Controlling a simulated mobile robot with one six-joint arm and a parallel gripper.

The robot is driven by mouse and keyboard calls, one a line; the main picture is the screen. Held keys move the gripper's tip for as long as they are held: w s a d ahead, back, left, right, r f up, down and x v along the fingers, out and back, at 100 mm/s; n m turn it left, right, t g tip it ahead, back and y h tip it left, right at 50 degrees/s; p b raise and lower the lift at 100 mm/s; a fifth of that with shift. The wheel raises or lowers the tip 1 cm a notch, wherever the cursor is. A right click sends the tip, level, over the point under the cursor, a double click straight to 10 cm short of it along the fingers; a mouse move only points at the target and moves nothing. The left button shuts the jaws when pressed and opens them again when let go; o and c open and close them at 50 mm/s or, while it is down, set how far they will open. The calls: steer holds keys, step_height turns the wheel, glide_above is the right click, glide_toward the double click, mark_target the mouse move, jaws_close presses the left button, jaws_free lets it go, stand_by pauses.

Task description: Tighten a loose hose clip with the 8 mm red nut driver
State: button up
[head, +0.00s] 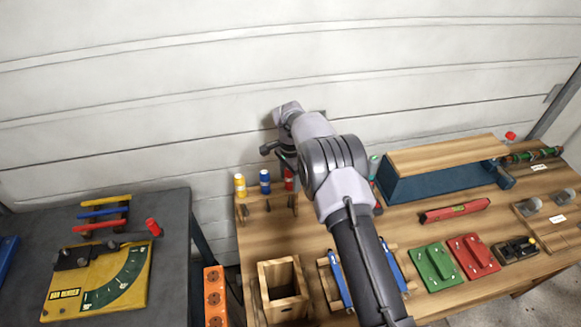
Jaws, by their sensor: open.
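A wooden rack (249,222) at the back left of the wooden bench holds upright drivers with a yellow handle (240,186), a blue handle (265,182) and a red handle (289,180). The red one is partly hidden by my arm. My gripper (276,158) points down just above the blue and red handles, close to the wall. Its jaws are open and it holds nothing; its fingertips are partly hidden. I cannot make out a hose clip for certain; a dark green cylinder with red bands (533,155) lies at the back right.
A blue box with a wooden top (435,178) stands behind a red level (454,211). Green (435,267) and red (474,256) blocks lie in front. An open wooden box (283,289) stands front left. A yellow bender (98,278) sits on the dark left table (170,215).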

steer(key=shift+f, duration=0.4)
